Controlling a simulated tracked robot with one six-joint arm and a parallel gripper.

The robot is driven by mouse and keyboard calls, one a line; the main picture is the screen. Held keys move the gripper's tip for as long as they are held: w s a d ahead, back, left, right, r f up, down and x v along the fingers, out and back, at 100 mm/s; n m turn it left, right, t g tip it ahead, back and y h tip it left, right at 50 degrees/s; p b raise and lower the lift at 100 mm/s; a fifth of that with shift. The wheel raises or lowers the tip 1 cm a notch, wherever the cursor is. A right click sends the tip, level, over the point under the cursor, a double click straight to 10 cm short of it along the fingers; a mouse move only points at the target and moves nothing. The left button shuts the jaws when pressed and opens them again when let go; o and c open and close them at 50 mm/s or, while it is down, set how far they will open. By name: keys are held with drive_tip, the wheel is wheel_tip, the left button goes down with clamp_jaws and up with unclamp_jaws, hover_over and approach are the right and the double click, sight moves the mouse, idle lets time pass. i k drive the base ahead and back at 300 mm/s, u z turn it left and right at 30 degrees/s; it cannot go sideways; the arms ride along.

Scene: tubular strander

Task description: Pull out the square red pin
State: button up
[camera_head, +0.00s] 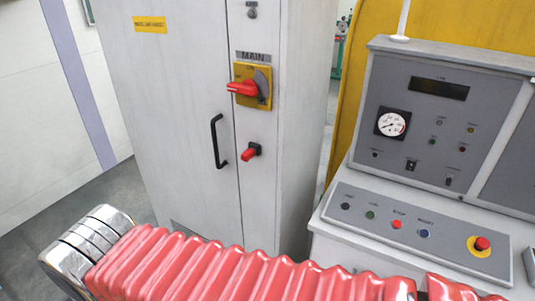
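A small red pin (248,154) sticks out of a dark mount on the front of the grey cabinet (189,105). It sits right of the black door handle and below the main switch, and its tip points left and toward me. From here I cannot tell if its shape is square. A larger red rotary handle (242,88) lies across the yellow plate of the main switch above it. My gripper is not in view.
A black handle (217,141) stands out from the cabinet door. At right is a control console (420,200) with a gauge, several buttons and a red emergency stop (482,243). A ribbed red cover with a shiny metal end crosses the lower foreground. Open floor shows at left.

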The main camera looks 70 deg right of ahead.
sight(249, 153)
drive_tip(key=z, duration=1.25)
drive_tip(key=k, duration=1.25)
drive_tip(key=z, duration=0.55)
drive_tip(key=i, duration=1)
drive_tip(key=u, duration=0.05)
